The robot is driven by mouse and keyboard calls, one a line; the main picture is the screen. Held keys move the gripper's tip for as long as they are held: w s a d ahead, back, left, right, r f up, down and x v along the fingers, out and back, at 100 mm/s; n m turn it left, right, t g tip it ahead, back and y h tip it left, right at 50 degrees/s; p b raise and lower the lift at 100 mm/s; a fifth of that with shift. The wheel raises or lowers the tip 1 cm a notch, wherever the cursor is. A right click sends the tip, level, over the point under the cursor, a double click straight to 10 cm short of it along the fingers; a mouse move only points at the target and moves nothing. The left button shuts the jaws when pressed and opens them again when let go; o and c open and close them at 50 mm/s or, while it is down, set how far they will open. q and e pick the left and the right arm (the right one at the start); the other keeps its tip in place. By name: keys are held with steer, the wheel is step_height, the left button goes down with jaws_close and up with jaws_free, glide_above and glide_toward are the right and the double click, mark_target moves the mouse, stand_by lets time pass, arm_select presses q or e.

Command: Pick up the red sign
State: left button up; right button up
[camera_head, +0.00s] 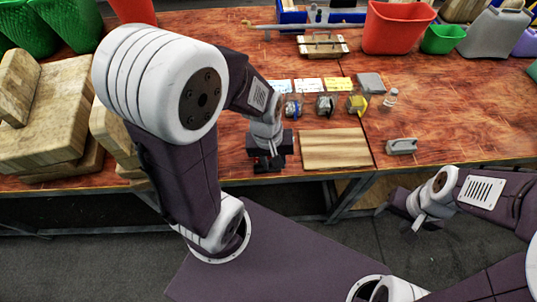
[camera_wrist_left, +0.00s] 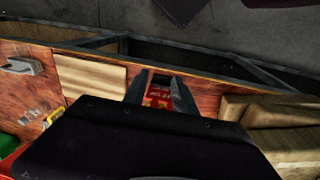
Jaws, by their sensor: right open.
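The red sign (camera_wrist_left: 159,93) shows in the left wrist view, small and red with pale yellow markings. It lies between the two fingers of my left gripper (camera_wrist_left: 161,92), and the fingers are apart on either side of it. I cannot tell whether they touch it. In the head view my left gripper (camera_head: 269,164) points down at the table's front edge, left of a wooden board, and hides the sign there. My right gripper (camera_head: 408,214) is open and empty, off the table over the floor at the right.
The wooden board (camera_head: 335,149) lies beside my left gripper. Wooden blocks (camera_head: 50,125) are stacked at left. A red bin (camera_head: 395,27) stands at the back.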

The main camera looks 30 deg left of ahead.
arm_select(q)
steer(key=w+f+n+h+b, duration=0.25)
steer(key=w+n, duration=0.35)
steer(key=n, duration=0.7)
steer(key=a+f+n, duration=0.1)
steer(key=a+n, duration=0.1)
steer(key=a, duration=0.1)
steer(key=a+f+n+t, duration=0.1)
steer(key=a+n, duration=0.1)
steer(key=a, duration=0.1)
steer(key=w+a+f+n, duration=0.1)
steer(key=a, duration=0.1)
steer(key=shift+a+f+n+h, duration=0.15)
steer(key=shift+a+n+h, duration=0.2)
steer(key=shift+a+n, duration=0.05)
steer(key=b+x, duration=0.1)
steer(key=x, duration=0.2)
steer(key=shift+d+f, duration=0.15)
steer(key=shift+d, duration=0.05)
steer(key=shift+w+f, duration=0.2)
steer(key=shift+f, duration=0.05)
steer(key=b+x, duration=0.2)
steer(key=x, duration=0.3)
steer(key=shift+w+f, duration=0.1)
steer(key=shift+f, duration=0.05)
